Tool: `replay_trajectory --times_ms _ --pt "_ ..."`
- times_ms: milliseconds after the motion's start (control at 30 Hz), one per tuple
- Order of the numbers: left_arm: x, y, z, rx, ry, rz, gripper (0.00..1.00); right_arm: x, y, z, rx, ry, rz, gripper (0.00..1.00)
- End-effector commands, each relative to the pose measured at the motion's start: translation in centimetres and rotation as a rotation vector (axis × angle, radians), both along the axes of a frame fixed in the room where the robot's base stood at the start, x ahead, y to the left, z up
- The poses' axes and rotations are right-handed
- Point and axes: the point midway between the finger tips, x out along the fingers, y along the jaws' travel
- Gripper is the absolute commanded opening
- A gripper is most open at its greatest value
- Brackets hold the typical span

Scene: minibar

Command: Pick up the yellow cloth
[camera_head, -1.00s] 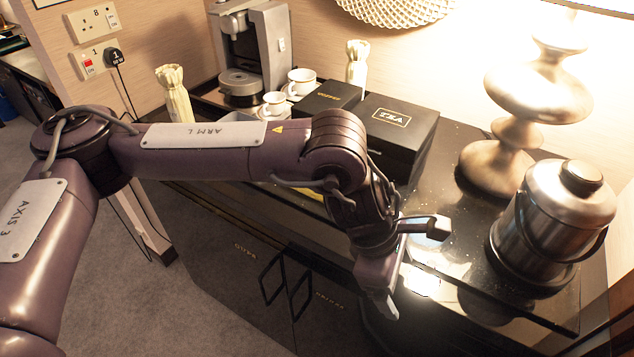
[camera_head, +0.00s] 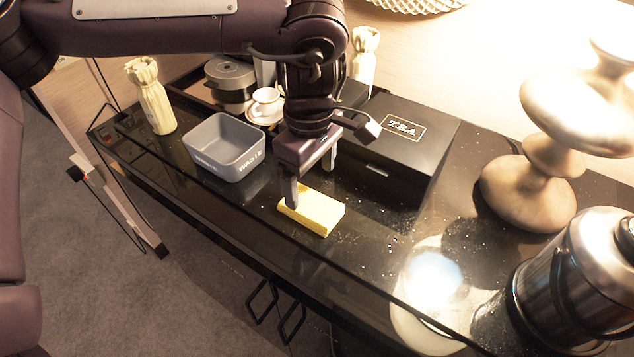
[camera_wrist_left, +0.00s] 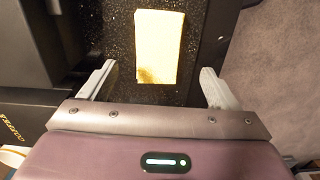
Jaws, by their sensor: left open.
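The yellow cloth (camera_head: 314,212) is a folded, block-like pad lying on the black counter, near its front edge. In the left wrist view the cloth (camera_wrist_left: 159,47) lies ahead of the fingers, between their lines. My left gripper (camera_head: 311,180) points down over the cloth's far side, with one finger close to the cloth's left end. In the left wrist view the fingers (camera_wrist_left: 163,84) are spread wide with nothing between them. In the head view I cannot tell whether the near finger touches the cloth. My right gripper does not show.
A grey bin (camera_head: 224,147) stands left of the cloth. A black tea box (camera_head: 403,134) is behind it. A cup on a saucer (camera_head: 266,103) sits behind the bin. A lamp (camera_head: 532,180) and a steel ice bucket (camera_head: 580,275) stand at right.

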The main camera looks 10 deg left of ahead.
Motion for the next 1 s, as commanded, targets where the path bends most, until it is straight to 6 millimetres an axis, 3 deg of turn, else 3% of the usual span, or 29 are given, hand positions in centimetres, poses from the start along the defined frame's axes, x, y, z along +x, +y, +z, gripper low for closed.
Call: replay_trajectory --times_ms 133,433,700,933,1000 --pt "0.0 0.1 -0.8 0.003 0.003 0.0 0.84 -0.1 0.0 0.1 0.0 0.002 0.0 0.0" --pt "0.0 -0.3 -4.3 0.003 0.005 -0.001 0.84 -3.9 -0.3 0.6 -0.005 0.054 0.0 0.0" --pt "0.0 -0.6 -7.6 0.003 0.002 0.001 0.84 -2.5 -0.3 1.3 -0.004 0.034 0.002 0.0" --pt "0.1 -0.6 -7.8 0.002 0.0 0.0 0.84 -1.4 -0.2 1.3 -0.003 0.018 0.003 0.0" --pt "0.1 -0.6 -7.8 0.001 0.001 0.0 0.76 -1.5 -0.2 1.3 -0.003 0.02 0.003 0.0"
